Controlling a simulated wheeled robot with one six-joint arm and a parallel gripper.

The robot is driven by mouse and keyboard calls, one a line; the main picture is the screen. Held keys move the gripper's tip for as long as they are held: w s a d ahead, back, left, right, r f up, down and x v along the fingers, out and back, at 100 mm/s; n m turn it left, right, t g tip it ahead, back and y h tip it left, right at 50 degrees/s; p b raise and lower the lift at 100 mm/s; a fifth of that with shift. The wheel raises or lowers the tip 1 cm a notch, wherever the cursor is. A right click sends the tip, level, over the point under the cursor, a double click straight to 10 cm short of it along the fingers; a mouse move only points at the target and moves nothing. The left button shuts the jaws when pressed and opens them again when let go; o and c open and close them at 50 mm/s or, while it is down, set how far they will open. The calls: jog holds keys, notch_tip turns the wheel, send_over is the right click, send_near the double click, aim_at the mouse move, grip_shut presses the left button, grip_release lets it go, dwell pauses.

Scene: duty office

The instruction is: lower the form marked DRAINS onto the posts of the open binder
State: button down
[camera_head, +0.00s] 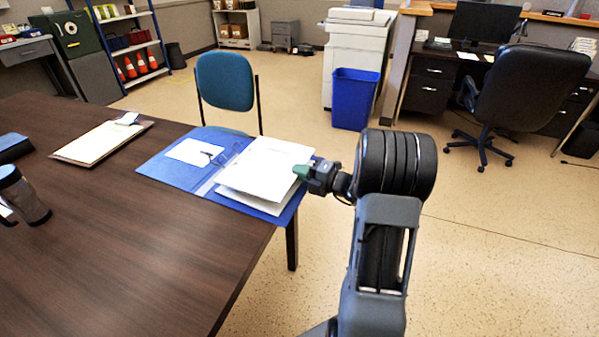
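The open blue binder (170,174) lies at the right far corner of the dark table. Its metal posts (221,160) stand near the spine, left of the white sheets. A white form (266,165) shows over the binder's right half, with more white paper (248,203) under it. My gripper (303,172) is at the form's right edge, with its green fingertips against the paper. It appears shut on that edge, and the sheet looks slightly raised. I cannot read any DRAINS marking at this size. Whether the form touches the posts is unclear.
A clipboard (95,145) with paper lies left of the binder, and a dark tumbler (24,197) stands at the table's left. A blue chair (225,82) is behind the table. The table's front middle (130,260) is clear.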

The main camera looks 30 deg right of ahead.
jog(key=shift+f, duration=0.95)
dwell(0.5)
jog(key=c, duration=1.2)
grip_release()
jog(key=shift+c, duration=0.2)
jog(key=shift+s+f, duration=0.1)
jog(key=shift+f, duration=0.05)
